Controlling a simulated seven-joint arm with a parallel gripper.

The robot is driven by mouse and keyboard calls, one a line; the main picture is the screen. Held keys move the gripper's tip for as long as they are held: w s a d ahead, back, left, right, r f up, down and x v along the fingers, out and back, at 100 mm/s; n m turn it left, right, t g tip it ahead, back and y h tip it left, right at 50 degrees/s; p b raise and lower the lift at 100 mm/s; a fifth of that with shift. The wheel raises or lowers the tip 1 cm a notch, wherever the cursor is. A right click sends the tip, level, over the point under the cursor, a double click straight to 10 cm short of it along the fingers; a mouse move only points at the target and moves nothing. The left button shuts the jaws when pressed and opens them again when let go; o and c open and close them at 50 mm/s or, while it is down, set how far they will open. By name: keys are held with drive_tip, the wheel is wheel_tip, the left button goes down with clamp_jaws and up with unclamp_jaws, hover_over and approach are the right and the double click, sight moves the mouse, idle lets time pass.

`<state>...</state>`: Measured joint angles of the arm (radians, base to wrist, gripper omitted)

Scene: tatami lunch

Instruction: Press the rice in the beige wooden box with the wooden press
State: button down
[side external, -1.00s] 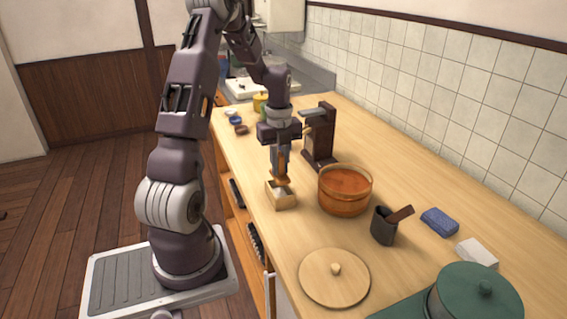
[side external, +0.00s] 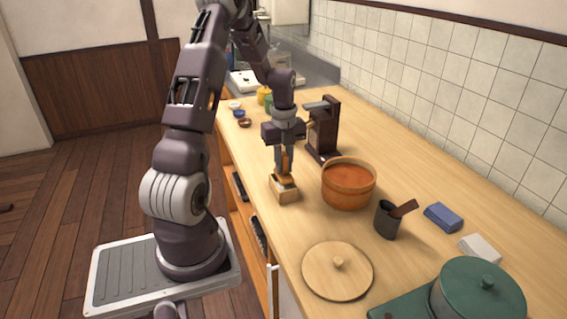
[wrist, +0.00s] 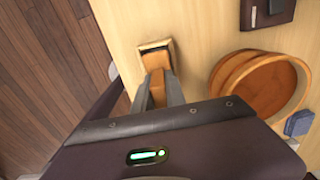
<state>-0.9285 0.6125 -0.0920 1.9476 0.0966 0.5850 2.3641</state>
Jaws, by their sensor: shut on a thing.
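The beige wooden box (side external: 285,194) stands on the counter near its front edge. In the wrist view its rim (wrist: 143,47) shows beyond my fingers. My gripper (side external: 285,171) is directly above the box, pointing down, shut on the orange-brown wooden press (side external: 286,162). The press also shows between my fingers in the wrist view (wrist: 158,84). Its lower end reaches into the box opening. The rice is mostly hidden by the press and my fingers; I cannot tell whether the press touches it.
A round wooden tub (side external: 348,187) stands close to the right of the box. A dark brown stand (side external: 325,130) is behind. A dark cup with a paddle (side external: 388,220), a round lid (side external: 337,270) and a green pot (side external: 478,295) are nearer the camera.

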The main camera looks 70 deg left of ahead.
sight(284, 154)
drive_tip(key=shift+s+f, duration=0.1)
drive_tip(key=shift+f, duration=1.7)
idle(2.8)
drive_tip(key=shift+r, duration=0.1)
drive_tip(key=shift+r, duration=3.75)
